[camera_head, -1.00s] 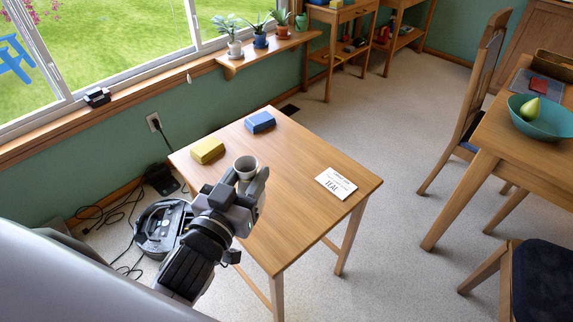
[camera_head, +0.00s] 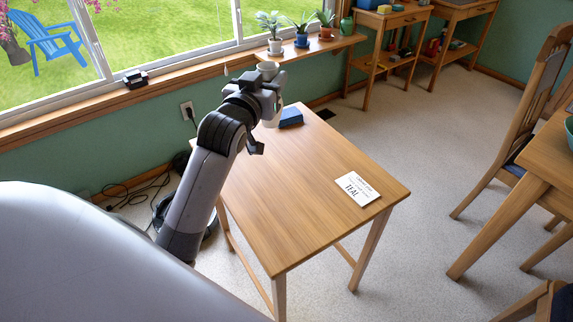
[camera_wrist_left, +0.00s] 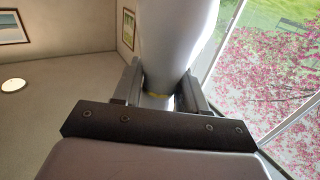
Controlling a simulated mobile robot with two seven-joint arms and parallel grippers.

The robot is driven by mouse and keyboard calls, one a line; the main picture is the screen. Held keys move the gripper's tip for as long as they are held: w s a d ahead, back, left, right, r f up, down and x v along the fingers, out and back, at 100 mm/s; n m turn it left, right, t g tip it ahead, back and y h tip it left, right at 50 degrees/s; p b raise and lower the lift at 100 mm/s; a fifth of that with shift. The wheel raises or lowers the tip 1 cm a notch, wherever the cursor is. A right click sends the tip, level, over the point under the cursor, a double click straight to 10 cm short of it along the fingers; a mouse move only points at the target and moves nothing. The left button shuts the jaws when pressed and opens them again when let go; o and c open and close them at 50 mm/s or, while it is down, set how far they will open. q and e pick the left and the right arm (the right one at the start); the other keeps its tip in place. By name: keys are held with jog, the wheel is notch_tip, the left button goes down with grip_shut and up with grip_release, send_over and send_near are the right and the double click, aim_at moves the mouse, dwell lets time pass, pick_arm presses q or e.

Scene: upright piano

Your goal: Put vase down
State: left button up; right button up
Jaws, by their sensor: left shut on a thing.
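My left gripper (camera_head: 272,82) is shut on a pale grey-white vase (camera_head: 268,66). In the head view the vase's rim shows above the fingers and part of its body below them. In the left wrist view the vase (camera_wrist_left: 178,38) fills the space between the two fingers. The gripper appears raised in front of the far left part of the small wooden table (camera_head: 300,190). My right gripper is not in view.
The table's middle is clear. A windowsill shelf (camera_head: 305,49) holds several potted plants. A chair (camera_head: 520,120) stands at the right.

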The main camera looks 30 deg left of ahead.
pick_arm(q)
notch_tip(320, 180, down, 20)
jog(key=b, duration=0.3)
jog(key=shift+r+b, duration=0.2)
jog(key=shift+b, duration=0.2)
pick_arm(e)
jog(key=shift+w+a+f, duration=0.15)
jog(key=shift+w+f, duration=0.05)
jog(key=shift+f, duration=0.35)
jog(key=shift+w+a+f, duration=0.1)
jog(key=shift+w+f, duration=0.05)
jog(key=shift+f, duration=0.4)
pick_arm(q)
jog(key=shift+f, duration=0.1)
jog(key=o, duration=1.2)
jog(key=shift+c, duration=0.2)
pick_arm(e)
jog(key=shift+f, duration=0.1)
pick_arm(q)
jog(key=v, duration=0.7)
jog(key=shift+s+p, duration=0.3)
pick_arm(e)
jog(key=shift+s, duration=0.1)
